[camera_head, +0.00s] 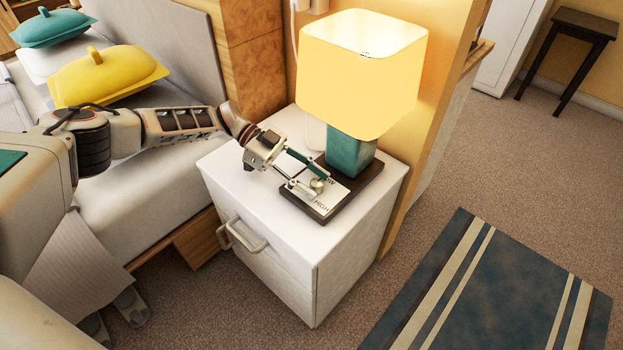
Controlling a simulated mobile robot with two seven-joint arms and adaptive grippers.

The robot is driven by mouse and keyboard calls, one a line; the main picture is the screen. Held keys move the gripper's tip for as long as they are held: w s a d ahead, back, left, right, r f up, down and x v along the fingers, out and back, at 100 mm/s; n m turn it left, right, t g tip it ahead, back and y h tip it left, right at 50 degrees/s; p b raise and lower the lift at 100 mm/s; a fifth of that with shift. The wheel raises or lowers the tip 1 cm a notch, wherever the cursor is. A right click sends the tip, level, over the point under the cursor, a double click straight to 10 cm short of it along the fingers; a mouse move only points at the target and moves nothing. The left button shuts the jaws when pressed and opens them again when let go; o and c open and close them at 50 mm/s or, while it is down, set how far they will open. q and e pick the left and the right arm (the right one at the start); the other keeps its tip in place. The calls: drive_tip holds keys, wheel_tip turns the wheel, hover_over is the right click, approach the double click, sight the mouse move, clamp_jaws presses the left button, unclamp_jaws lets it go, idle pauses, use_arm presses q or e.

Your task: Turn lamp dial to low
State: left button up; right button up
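The table lamp (363,72) has a glowing cream shade and a teal base (350,153). It stands on a dark plinth (350,200) on a white nightstand. A small metallic dial (317,185) sits on the plinth's white label plate (341,189). The word HIGH reads at its near side; the other label is partly covered, with a W showing. My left gripper (318,184) reaches in from the left, tilted down. Its fingers are apart, one on either side of the dial; contact is not clear. The dial's pointer direction cannot be made out. My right gripper is not in view.
The nightstand (240,180) has drawers with pale handles (243,236). A grey bed or sofa (150,190) at left holds a yellow lidded dish (105,75) and a teal one (52,27). A wall is close behind the lamp. Carpet with a blue striped rug (500,295) lies right.

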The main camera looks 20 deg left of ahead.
use_arm(q)
drive_tip(key=shift+a, duration=0.15)
drive_tip(key=v, duration=1)
drive_tip(key=shift+w+a+r, duration=0.1)
drive_tip(key=shift+a+r, duration=0.35)
drive_tip(key=shift+a, duration=0.3)
drive_tip(key=shift+r, duration=0.1)
